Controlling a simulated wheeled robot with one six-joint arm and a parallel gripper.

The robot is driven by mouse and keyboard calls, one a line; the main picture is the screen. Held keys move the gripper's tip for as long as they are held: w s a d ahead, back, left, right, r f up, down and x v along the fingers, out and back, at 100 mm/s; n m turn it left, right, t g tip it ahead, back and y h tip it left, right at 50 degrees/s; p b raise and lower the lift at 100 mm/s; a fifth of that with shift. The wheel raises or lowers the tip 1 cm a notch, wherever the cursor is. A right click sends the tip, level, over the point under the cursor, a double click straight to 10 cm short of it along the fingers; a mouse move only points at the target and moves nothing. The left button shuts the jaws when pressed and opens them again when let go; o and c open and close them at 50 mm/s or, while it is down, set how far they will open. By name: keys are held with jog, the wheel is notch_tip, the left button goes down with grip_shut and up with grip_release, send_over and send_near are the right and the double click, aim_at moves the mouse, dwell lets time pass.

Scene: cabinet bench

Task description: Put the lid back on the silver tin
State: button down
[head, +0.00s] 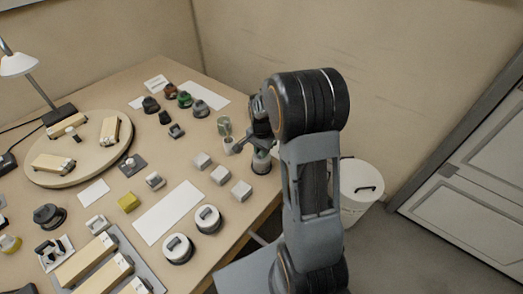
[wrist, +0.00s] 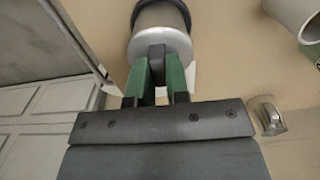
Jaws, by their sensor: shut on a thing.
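The silver tin (wrist: 160,16) is a round can with a dark band, at the top middle of the wrist view. In the head view it stands near the right edge of the bench (head: 261,166), partly hidden by my arm. A pale silver disc, the lid (wrist: 141,47), is at its near end with an upright grey handle. My gripper (wrist: 160,75) has green-padded fingers shut on that handle. The lid lines up with the tin; I cannot tell whether it is seated or slightly apart.
Pale blocks (head: 221,175) and two white lidded tins (head: 207,219) lie nearer the front. A white bin (head: 359,190) is on the floor beyond the bench edge.

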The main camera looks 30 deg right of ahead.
dwell(0.4)
jog(key=c, duration=0.5)
grip_release()
jog(key=shift+c, duration=0.2)
jog(key=shift+r, duration=0.2)
jog(key=shift+r+p, duration=2.7)
jog(key=shift+r, duration=0.6)
jog(key=shift+c, duration=0.2)
grip_shut()
